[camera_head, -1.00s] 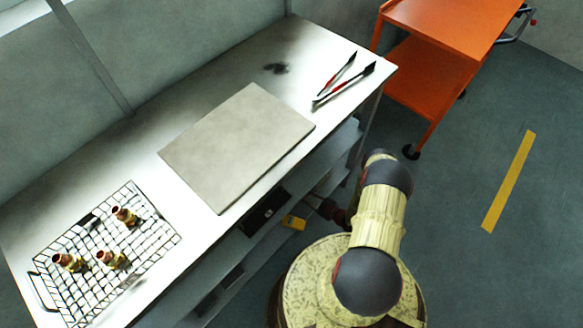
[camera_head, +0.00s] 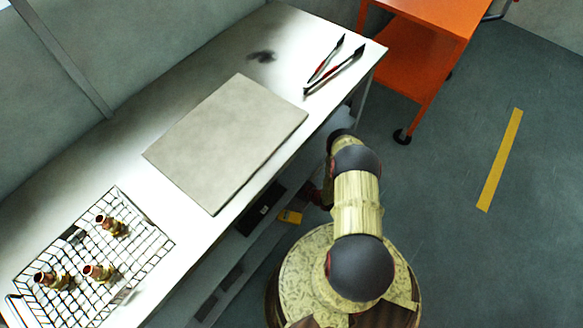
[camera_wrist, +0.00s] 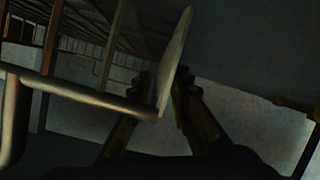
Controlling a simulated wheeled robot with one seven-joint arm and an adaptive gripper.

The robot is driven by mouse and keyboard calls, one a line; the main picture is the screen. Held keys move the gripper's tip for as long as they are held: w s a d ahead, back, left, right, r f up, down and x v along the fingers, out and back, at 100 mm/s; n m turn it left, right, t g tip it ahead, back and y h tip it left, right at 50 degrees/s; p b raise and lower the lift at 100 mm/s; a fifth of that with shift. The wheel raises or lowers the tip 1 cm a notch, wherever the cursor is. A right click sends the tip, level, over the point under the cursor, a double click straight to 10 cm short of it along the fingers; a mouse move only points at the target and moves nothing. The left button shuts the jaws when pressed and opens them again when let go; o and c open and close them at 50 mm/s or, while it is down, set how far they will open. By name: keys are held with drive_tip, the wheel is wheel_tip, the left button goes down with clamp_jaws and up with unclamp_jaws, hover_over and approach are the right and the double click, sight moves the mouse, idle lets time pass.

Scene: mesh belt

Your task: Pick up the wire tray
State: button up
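The wire tray (camera_head: 151,217) is a dark mesh tray on the left end of the pale workbench in the head view. Its handle (camera_head: 12,308) shows at the left. Three brass fittings stand or lie in it: one at the back (camera_head: 112,226), one at the front left (camera_head: 52,280) and one in the middle (camera_head: 99,272). My gripper (camera_wrist: 160,92) shows in the dark wrist view with its two fingers apart and no object held. It is well away from the tray, low by the bench's front side. In the head view my arm largely hides it.
A flat grey board (camera_head: 228,143) lies mid-bench. Tongs (camera_head: 335,70) with red parts lie at the bench's right end, near a dark smudge (camera_head: 262,56). Shelves under the bench hold a yellow item (camera_head: 290,216). An orange cart (camera_head: 415,62) stands at right. Floor at right is clear.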

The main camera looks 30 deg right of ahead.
drive_tip(key=c, duration=0.3)
clamp_jaws()
idle(0.5)
